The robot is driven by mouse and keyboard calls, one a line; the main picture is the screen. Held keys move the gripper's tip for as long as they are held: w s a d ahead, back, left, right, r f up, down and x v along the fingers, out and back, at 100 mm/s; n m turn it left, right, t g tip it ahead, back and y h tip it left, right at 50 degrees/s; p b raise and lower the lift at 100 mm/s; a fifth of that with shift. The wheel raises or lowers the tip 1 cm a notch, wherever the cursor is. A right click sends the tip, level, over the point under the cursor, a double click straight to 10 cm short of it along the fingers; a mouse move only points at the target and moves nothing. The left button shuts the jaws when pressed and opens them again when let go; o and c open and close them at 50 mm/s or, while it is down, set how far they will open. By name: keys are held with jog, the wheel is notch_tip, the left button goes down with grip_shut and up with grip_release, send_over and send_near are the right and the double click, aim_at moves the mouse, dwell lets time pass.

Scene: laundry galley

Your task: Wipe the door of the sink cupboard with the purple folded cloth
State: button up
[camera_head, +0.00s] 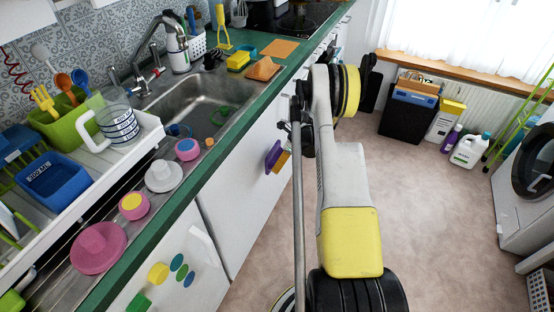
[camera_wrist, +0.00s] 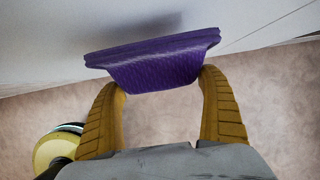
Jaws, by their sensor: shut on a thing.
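The purple folded cloth (camera_wrist: 155,60) is held between the two yellow fingers of my gripper (camera_wrist: 160,92) in the wrist view. The cloth lies close against a white cupboard front (camera_wrist: 50,50); whether it presses on it I cannot tell. In the head view the purple cloth (camera_head: 273,156) shows beside the white door of the sink cupboard (camera_head: 235,190), below the green counter edge. My gripper (camera_head: 283,161) is partly hidden there by my arm.
The sink (camera_head: 205,100) and a drainer with cups and plates lie above, along the green-edged counter (camera_head: 165,205). The floor (camera_head: 430,220) to the right is clear. Bottles (camera_head: 468,150) and a black bin (camera_head: 408,112) stand by the far wall.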

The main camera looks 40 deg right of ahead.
jog(key=s+d, duration=0.3)
jog(key=s, duration=0.4)
dwell(0.6)
